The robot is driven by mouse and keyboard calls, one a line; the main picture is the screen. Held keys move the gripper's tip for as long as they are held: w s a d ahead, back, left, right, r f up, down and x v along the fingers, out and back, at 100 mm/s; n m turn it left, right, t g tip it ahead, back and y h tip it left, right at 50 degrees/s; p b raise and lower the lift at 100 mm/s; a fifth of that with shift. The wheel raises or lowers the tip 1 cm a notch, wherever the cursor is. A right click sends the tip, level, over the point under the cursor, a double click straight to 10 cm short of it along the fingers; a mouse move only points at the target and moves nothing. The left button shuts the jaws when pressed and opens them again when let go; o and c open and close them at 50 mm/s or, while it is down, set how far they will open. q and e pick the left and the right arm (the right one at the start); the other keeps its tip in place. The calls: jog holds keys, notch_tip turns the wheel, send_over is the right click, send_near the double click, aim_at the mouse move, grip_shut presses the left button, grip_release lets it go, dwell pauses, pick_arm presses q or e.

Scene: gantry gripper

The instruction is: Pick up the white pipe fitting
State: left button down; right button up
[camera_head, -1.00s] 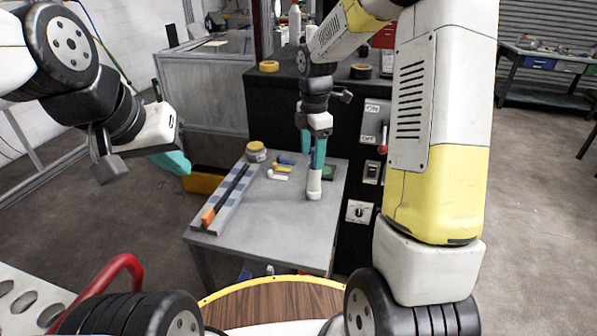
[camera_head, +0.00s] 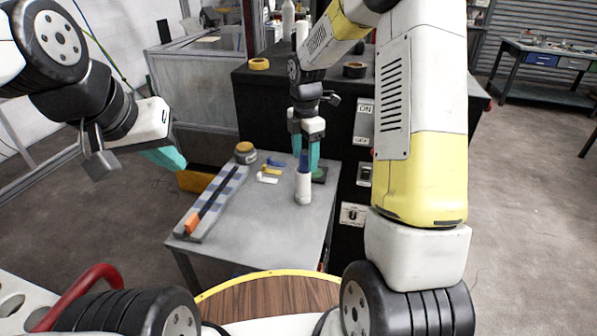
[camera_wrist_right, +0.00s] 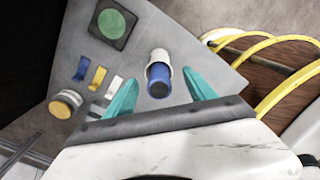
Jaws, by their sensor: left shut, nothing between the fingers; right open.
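The small white pipe fitting (camera_head: 266,179) lies on the grey table beside a yellow piece (camera_head: 271,171) and a blue piece (camera_head: 276,162). My right gripper (camera_head: 305,164) is open and points down, to the right of the fitting. An upright white cylinder (camera_head: 303,190) with a blue top (camera_wrist_right: 158,80) shows between its fingers; I cannot tell whether they touch it. My left gripper (camera_head: 180,161) is shut and empty, left of the table.
A grey-and-blue strip (camera_head: 212,205) with a dark rod and orange end lies along the table's left side. A yellow-lidded jar (camera_head: 245,153) stands at the back, a green disc (camera_wrist_right: 111,23) on a dark square at the right. A black control cabinet (camera_head: 345,150) borders the table.

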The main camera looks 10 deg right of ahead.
aim_at(304, 173)
notch_tip(304, 173, down, 7)
jog(key=shift+w+a+r, duration=0.1)
jog(key=shift+r, duration=0.1)
grip_shut()
dwell(0.3)
